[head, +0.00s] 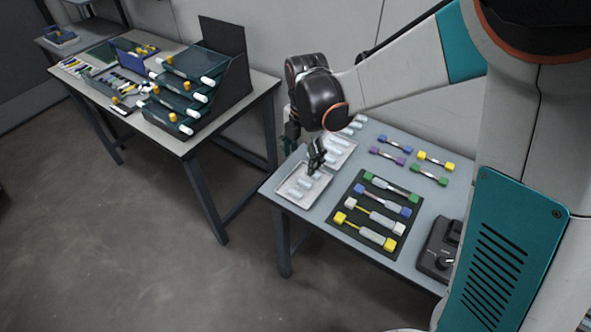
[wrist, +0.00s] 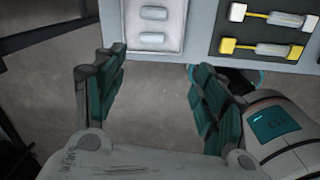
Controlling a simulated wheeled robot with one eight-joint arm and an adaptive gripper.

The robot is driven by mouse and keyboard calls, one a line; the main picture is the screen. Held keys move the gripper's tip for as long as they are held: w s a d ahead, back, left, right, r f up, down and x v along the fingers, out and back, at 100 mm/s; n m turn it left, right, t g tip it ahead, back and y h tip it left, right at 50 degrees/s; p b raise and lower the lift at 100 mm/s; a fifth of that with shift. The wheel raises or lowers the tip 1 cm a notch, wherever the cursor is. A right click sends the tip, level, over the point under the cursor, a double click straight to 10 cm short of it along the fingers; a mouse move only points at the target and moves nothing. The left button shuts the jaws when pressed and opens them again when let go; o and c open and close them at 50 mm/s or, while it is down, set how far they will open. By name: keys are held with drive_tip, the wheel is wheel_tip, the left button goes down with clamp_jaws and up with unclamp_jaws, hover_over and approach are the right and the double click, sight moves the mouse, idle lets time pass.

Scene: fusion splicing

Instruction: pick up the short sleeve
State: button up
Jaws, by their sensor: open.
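Two light trays stand on the grey table with pale sleeves in them. The front tray (head: 325,187) holds several short-looking sleeves (head: 303,184), and the back tray (head: 349,151) holds others and is partly hidden by my arm. I cannot tell for sure which tray holds the short ones. My gripper (head: 316,158) is over the trays in the head view, near the back of the front tray. In the wrist view my gripper (wrist: 157,60) is open, with nothing between its fingers. Two sleeves (wrist: 153,13) in a tray (wrist: 174,30) show beyond the fingertips.
A dark mat (head: 341,205) to the right holds several capped cable pieces. More coloured pieces (head: 390,155) lie behind it. A black device (head: 438,256) stands at the right. Another table (head: 262,82) at left carries stacked bins (head: 190,95).

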wheel_tip(320, 180, down, 2)
drive_tip(key=w+a+n, duration=0.2)
drive_tip(key=b, duration=0.2)
hover_over(295, 192)
drive_tip(key=shift+g, duration=0.3)
drive_tip(key=f, duration=0.9)
drive_tip(key=shift+d, duration=0.2)
wheel_tip(295, 192, down, 5)
drive_tip(key=b, duration=0.3)
drive_tip(key=shift+w+a+f, duration=0.1)
drive_tip(key=shift+a, duration=0.05)
drive_tip(key=c, duration=0.8)
